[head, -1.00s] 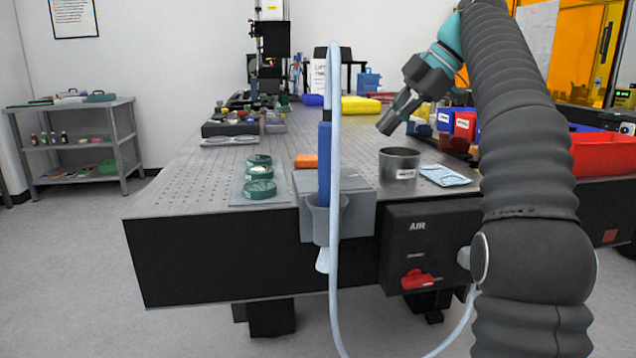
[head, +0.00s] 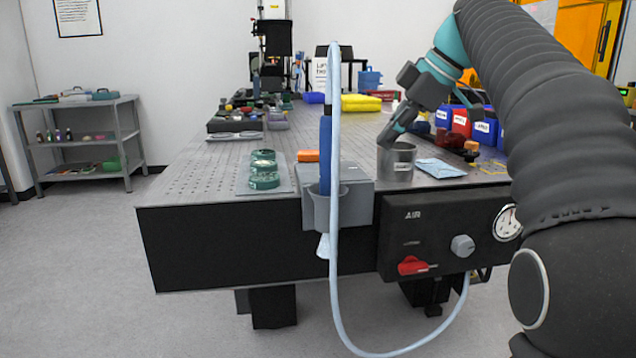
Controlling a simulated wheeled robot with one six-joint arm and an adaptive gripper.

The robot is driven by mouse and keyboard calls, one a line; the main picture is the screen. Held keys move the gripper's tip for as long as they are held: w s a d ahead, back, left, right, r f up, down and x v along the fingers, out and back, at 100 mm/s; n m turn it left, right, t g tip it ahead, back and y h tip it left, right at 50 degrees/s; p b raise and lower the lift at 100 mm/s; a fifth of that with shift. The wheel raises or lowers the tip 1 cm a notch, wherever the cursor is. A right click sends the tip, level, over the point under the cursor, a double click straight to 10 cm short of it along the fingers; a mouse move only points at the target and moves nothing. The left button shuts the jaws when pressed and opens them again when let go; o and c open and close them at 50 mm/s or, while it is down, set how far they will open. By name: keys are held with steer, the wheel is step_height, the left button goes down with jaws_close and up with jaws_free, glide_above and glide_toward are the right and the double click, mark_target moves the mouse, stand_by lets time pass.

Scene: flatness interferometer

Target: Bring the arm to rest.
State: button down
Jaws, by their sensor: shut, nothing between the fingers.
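My gripper (head: 388,140) hangs from my arm on the right side of the head view, pointing down and to the left. Its fingers look closed with nothing between them. The fingertips appear at the left rim of the grey metal cup (head: 397,168) on the optical table (head: 215,175). I cannot tell whether they are above, behind or inside the cup's edge. My dark ribbed arm covers the right part of the table.
A holder (head: 318,208) with a blue tool and pale hose (head: 336,265) stands at the table's front edge. The air panel (head: 428,245) is beside it. Green dishes (head: 263,170), a blue packet (head: 440,168) and blue bins (head: 483,128) sit on top. Floor at left is clear.

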steer(key=s+d+f+m+t+h, duration=0.1)
steer(key=s+f+m+h, duration=0.2)
steer(key=s+f+m, duration=0.5)
steer(key=s+d+f+m+t+h, duration=0.1)
steer(key=s+f+m, duration=0.8)
steer(key=s+f, duration=0.9)
step_height(320, 180, down, 5)
steer(key=shift+s+d+r+h, duration=0.1)
steer(key=shift+s+d+h, duration=0.25)
steer(key=shift+d+h, duration=0.45)
